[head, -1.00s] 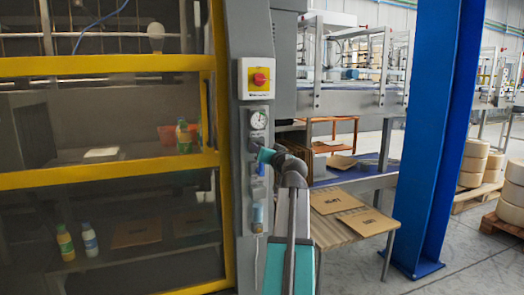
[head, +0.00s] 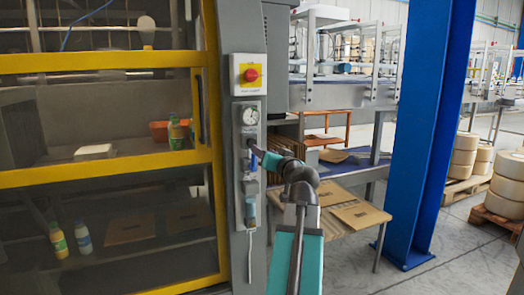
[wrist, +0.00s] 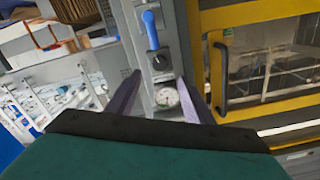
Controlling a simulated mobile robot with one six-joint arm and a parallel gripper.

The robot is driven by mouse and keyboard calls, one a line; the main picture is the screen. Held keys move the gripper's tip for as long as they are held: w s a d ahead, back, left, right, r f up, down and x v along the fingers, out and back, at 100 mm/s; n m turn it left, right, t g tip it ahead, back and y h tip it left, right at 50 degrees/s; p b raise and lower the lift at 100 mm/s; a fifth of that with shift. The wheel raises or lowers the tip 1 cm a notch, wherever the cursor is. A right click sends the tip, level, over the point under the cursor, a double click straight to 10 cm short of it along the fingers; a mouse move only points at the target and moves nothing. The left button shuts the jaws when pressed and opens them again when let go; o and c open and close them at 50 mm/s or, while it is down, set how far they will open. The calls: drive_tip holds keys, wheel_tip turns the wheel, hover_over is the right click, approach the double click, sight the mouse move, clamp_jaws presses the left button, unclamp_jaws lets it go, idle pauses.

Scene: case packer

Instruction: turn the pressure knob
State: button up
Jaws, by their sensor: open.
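The pressure knob (wrist: 159,60) is a dark round knob on a grey panel (wrist: 170,30). In the wrist view it sits between the round white gauge (wrist: 166,97) and a blue lever (wrist: 149,27). My gripper (wrist: 157,76) is open and empty, its two dark fingers on either side of the gauge and pointing toward the knob. I cannot tell whether the fingertips touch anything. In the head view my gripper (head: 255,150) is at the panel just below the gauge (head: 250,115); the knob is mostly hidden or too small to make out there.
A red emergency knob on a yellow plate (head: 249,74) is above the gauge. A yellow-framed guard door (head: 120,163) with a handle is to the left. A table with cardboard (head: 355,214) and a blue column (head: 425,140) stand to the right.

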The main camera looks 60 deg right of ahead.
drive_tip(key=shift+v, duration=1.7)
